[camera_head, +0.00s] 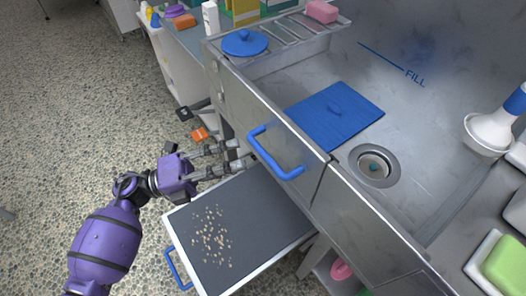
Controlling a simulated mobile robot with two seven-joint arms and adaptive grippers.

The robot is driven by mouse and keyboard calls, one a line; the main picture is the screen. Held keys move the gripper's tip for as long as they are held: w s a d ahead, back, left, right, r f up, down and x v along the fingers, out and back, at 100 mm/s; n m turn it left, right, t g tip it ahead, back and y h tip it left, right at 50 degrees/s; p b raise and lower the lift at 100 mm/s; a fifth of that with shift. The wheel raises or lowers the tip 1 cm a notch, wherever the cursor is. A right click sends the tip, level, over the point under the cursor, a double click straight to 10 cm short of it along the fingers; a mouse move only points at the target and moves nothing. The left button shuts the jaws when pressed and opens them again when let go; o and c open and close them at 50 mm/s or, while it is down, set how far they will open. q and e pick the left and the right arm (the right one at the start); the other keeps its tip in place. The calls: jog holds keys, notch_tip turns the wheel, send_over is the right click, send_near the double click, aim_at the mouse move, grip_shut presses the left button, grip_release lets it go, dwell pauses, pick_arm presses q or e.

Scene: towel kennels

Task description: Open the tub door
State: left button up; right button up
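The tub door (302,150) is a grey metal panel in the front wall of the steel tub (400,67). It looks closed, with a seam at its right edge. A blue bar handle (283,174) sticks out from it. My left gripper (243,153) is at the left of the handle, with its fingers pointing right towards it. The fingers are apart with nothing seen between them. The fingertips are close to the handle's left part; I cannot tell whether they touch it. My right gripper is not in view.
Below the door, a pulled-out dark tray (255,217) with scattered crumbs juts out. A blue mat (334,116) and a drain (373,166) are in the tub. A blue lid (244,42) lies on the tub's back-left ledge. The speckled floor at left is mostly clear.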

aim_at(263, 151)
pick_arm(q)
jog(key=p+x, duration=0.1)
jog(key=x, duration=0.6)
jog(key=shift+d, duration=0.2)
grip_shut()
